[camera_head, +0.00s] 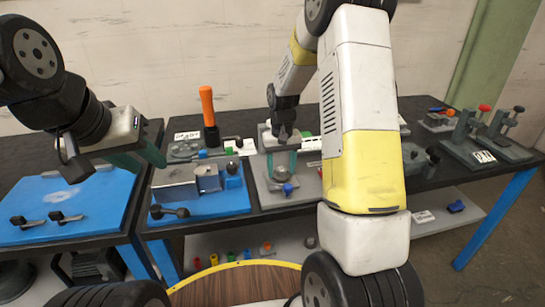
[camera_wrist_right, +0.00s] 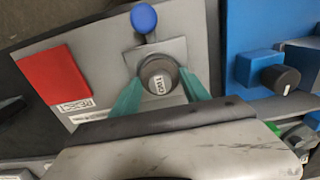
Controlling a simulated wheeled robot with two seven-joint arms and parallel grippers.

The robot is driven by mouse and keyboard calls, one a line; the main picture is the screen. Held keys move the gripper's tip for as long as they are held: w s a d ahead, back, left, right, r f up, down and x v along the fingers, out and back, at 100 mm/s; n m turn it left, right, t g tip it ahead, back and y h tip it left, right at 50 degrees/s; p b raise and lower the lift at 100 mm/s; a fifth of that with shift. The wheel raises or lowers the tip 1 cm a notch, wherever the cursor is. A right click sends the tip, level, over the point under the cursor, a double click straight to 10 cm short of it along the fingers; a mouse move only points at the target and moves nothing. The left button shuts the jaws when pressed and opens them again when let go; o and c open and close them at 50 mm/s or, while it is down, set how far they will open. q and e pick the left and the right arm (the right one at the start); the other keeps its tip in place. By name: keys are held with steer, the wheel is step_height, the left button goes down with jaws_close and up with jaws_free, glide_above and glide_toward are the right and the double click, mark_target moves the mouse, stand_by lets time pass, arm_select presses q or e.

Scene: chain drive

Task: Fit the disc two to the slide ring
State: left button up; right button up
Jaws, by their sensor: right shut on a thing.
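In the right wrist view a dark round disc (camera_wrist_right: 160,78) with a white label sits between the teal fingers of my right gripper (camera_wrist_right: 162,95), which is shut on it. The label seems to read "TWO", but it is small. The disc is over a grey fixture (camera_wrist_right: 172,50) with a blue knob (camera_wrist_right: 143,17). I cannot tell which part is the slide ring or whether the disc touches it. In the head view my right gripper (camera_head: 283,165) points down at this station. My left gripper (camera_head: 115,163) hangs above the blue board at left, fingers apart and empty.
A blue board (camera_head: 35,190) with black handles lies at left. A blue fixture (camera_head: 225,203) with grey blocks stands beside the right gripper's station. An orange-handled tool (camera_head: 208,112) stands behind. A red patch (camera_wrist_right: 57,80) lies beside the grey fixture. Clamps (camera_head: 470,130) stand at far right.

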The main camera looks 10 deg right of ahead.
steer(key=shift+f, duration=0.3)
steer(key=shift+r, duration=0.2)
steer(key=shift+r, duration=0.35)
steer(key=shift+f, duration=0.45)
stand_by(1.4)
steer(key=shift+r, duration=0.45)
steer(key=shift+f, duration=0.35)
stand_by(1.7)
steer(key=shift+r, duration=0.35)
steer(key=shift+w, duration=0.1)
stand_by(0.9)
steer(key=shift+f, duration=0.5)
stand_by(0.4)
